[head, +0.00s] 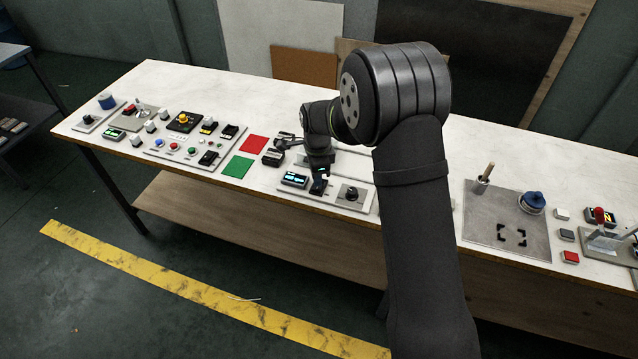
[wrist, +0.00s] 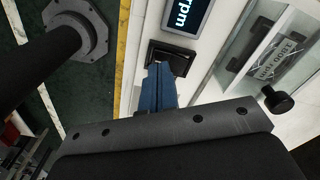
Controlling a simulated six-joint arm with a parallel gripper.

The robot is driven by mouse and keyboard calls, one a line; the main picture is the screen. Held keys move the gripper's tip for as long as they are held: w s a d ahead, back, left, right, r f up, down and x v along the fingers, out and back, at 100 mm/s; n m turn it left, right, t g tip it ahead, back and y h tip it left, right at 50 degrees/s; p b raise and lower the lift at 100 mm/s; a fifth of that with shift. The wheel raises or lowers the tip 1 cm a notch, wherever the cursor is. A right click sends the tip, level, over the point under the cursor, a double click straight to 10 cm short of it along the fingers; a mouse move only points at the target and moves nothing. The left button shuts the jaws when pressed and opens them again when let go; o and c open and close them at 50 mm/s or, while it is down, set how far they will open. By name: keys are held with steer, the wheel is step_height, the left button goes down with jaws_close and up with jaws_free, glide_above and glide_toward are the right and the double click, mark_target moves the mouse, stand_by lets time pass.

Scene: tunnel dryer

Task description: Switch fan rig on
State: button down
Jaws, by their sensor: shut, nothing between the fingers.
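The fan rig's pale base plate (head: 336,200) lies near the front edge of the bench. My gripper (head: 319,180) is above the rig. Its blue fingers are shut and empty in the wrist view (wrist: 158,68), with the tips at the switch. They hide part of it, and I cannot tell whether they touch it or which way it is set.
A clear-sided housing (wrist: 268,50) with a label stands beside the display. Left of the rig are a green mat (head: 237,167), a red mat (head: 253,144) and a button panel (head: 185,150). A grey plate (head: 490,225) with a blue-knobbed item (head: 532,201) lies to the right.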

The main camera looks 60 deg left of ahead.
mark_target(317, 188)
steer(key=shift+r, duration=2.75)
step_height(317, 188, down, 7)
steer(key=shift+f, duration=0.1)
steer(key=shift+r, duration=0.2)
steer(key=shift+r, duration=4.15)
steer(key=w+a+f+n+t+y, duration=0.1)
steer(key=w+a+n+y, duration=0.1)
steer(key=w+a+n, duration=0.3)
steer(key=shift+a+f+n, duration=0.2)
steer(key=shift+f+n, duration=0.1)
steer(key=shift+n, duration=1.3)
steer(key=shift+w, duration=0.1)
